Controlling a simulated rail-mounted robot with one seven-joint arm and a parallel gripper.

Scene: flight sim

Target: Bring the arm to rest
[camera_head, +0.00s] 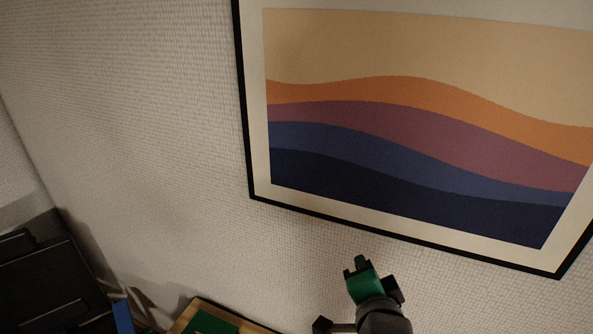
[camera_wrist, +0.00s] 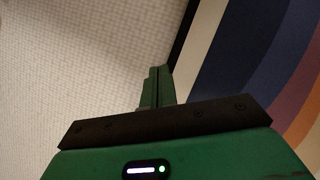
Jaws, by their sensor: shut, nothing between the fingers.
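My gripper (camera_head: 360,264) is green and black and shows at the bottom of the head view, right of the middle. It points upward in front of the white textured wall, below a framed picture. In the wrist view its two green fingers (camera_wrist: 157,84) stand together with only a thin dark line between them. The gripper is shut and holds nothing. Most of my arm is out of view below the head picture's edge.
The framed picture (camera_head: 400,215) with wavy coloured bands hangs on the wall (camera_head: 150,130). It also shows at the right of the wrist view (camera_wrist: 250,50). Black equipment (camera_head: 45,275) stands at the lower left. A wooden-edged surface with green (camera_head: 207,322) shows at the bottom.

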